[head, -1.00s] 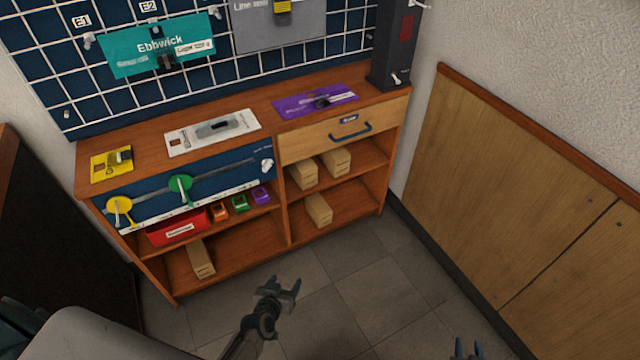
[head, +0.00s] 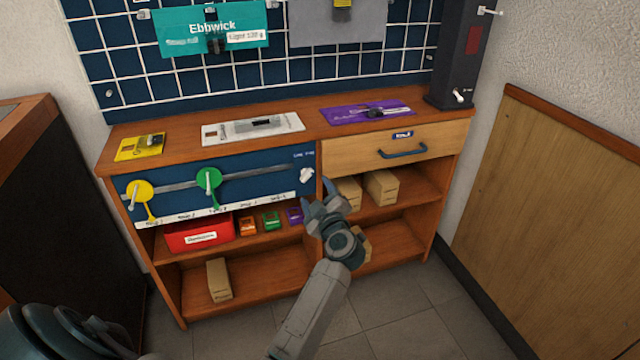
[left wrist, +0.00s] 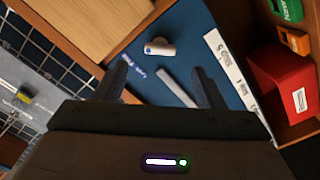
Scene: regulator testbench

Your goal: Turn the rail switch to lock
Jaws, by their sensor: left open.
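The rail switch, a small white knob (head: 306,174), sits at the right end of the blue rail panel (head: 240,172) on the bench front. My left gripper (head: 320,200) is open and empty, just below and in front of the switch. In the left wrist view its fingers (left wrist: 158,70) stand apart with the switch beyond their tips, apparently not touched. My right gripper is not in view.
A grey rail with yellow (head: 141,192) and green (head: 208,182) round pieces crosses the panel. Below are a red bin (head: 195,234) and small coloured bins. A drawer with a blue handle (head: 403,152) is to the right, above cardboard boxes (head: 382,187).

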